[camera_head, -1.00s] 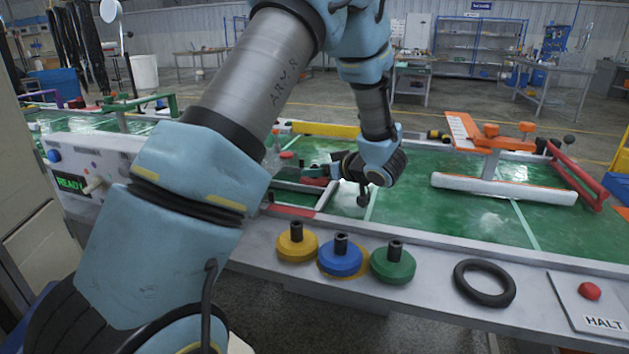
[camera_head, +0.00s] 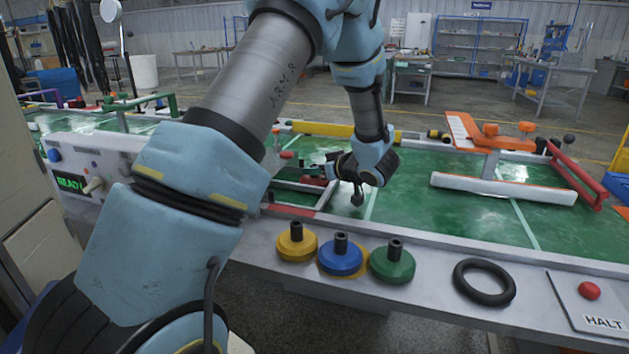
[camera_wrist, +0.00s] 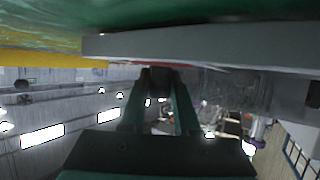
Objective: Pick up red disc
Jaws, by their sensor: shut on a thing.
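My gripper (camera_head: 322,176) reaches low over the green table, behind the front rail in the camera_head view. A small red thing (camera_head: 314,181) shows at its fingertips; it may be the red disc, but its shape is mostly hidden by my wrist. In the camera_wrist view, the two teal fingers of my gripper (camera_wrist: 160,80) close in on a dark stem-like piece (camera_wrist: 160,76). A thin red strip shows behind the fingers there. I cannot tell whether the dark piece belongs to the red disc.
Yellow (camera_head: 297,246), blue (camera_head: 341,261) and green (camera_head: 393,266) discs with black stems stand on the front ledge. A black ring (camera_head: 484,282) and a red HALT button (camera_head: 589,291) are to their right. An orange-and-white frame (camera_head: 500,183) stands on the table's right side.

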